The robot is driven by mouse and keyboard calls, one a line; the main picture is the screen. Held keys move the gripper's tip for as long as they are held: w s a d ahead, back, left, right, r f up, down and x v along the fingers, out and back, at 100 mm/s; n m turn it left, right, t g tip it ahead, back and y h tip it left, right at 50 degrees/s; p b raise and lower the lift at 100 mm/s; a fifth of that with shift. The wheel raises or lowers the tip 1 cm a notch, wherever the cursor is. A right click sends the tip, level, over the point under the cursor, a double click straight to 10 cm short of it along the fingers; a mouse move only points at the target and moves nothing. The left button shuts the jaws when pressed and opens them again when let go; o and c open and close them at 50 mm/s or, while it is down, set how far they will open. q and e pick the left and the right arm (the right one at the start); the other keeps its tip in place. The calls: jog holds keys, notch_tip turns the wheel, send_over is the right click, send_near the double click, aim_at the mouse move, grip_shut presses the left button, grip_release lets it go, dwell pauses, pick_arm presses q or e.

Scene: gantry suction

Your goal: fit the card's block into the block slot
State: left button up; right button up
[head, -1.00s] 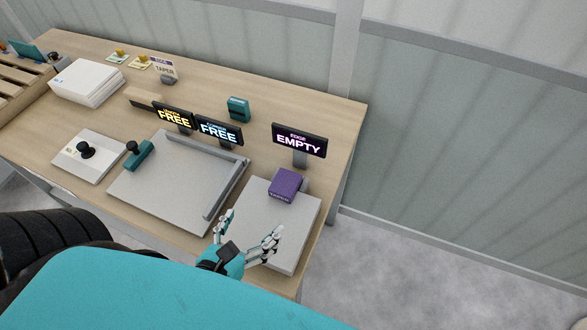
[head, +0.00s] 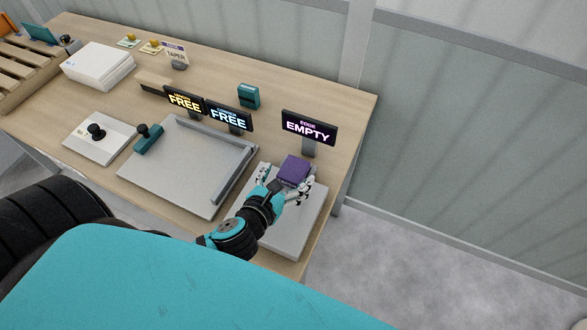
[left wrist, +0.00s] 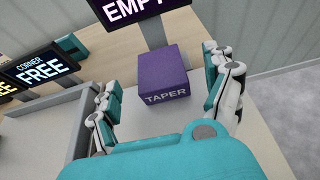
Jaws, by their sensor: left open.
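A purple block (head: 294,168) stands on a grey plate (head: 296,232) at the right end of the table. In the left wrist view the purple block (left wrist: 164,74) reads "TAPER" on its near face. A small card (head: 175,54) at the back also reads "TAPER". My left gripper (head: 284,184) is open at the near side of the block, with fingers on both sides. In the left wrist view gaps show between the fingers and the block. I cannot make out a block slot for certain. My right gripper is not in view.
A sign (head: 309,127) reading "EDGE EMPTY" stands behind the block. Two "FREE" signs (head: 185,100) (head: 228,117) stand behind a grey tray (head: 180,175) with a raised edge. A teal block (head: 248,96) sits farther back. A white plate with a black knob (head: 96,131) lies left.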

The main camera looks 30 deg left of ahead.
aim_at(293, 170)
pick_arm(q)
jog(key=x, duration=0.3)
jog(key=shift+w+f, duration=0.1)
jog(key=shift+w, duration=0.1)
jog(key=shift+s, duration=0.1)
jog(key=shift+c, duration=0.3)
jog(key=c, duration=1.3)
